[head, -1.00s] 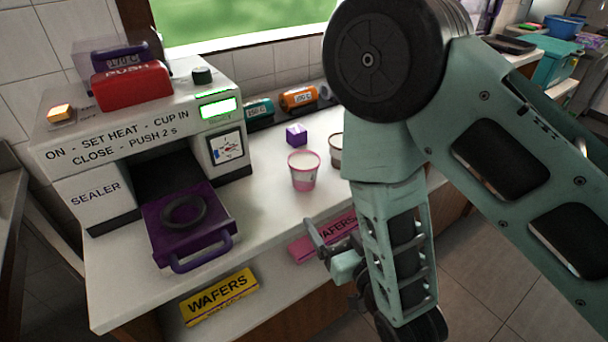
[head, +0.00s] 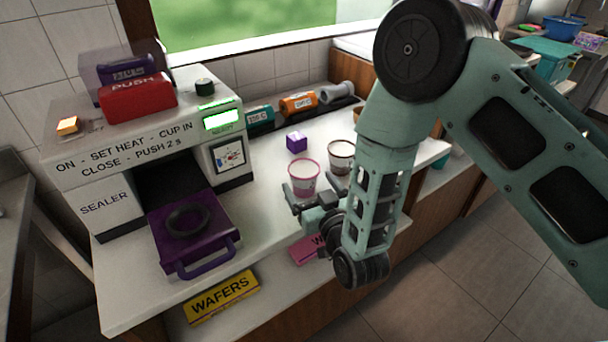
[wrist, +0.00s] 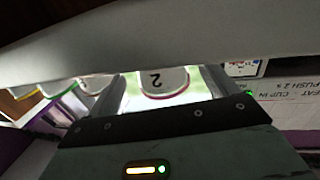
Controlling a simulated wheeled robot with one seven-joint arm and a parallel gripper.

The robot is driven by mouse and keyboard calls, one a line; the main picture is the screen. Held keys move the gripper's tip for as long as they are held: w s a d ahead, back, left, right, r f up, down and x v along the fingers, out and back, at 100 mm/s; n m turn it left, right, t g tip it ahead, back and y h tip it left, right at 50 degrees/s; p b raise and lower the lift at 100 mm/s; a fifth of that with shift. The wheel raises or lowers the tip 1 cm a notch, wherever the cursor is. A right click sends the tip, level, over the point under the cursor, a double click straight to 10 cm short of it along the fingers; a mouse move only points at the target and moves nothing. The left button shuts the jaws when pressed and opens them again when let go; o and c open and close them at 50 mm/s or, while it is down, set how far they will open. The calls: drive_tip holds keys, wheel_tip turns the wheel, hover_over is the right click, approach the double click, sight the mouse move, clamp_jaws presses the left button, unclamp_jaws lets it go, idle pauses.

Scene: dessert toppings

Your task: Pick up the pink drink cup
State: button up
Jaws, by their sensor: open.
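The pink drink cup (head: 304,180) is a pale cup with a pink rim and pink lower part, upright on the white counter. My gripper (head: 313,201) is open just in front of it, low over the counter's front edge. In the wrist view the cup (wrist: 163,83) shows upside down with a "2" on it. It appears in the gap between my two fingers (wrist: 164,92), with no visible grip on it. From the head view I cannot tell whether a finger touches it.
A dark-rimmed cup (head: 341,152) stands close behind right, near my wrist. A small purple cube (head: 297,141) is behind. The sealer (head: 107,202) with its purple tray (head: 190,242) is at left. Wafer boxes, yellow (head: 222,297) and pink (head: 305,249), lie on the shelf below.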

drive_tip(key=shift+p+x, duration=0.5)
drive_tip(key=shift+x, duration=1.45)
drive_tip(key=shift+f, duration=0.1)
drive_tip(key=c, duration=1.1)
drive_tip(key=shift+s, duration=0.1)
drive_tip(key=shift+c, duration=0.2)
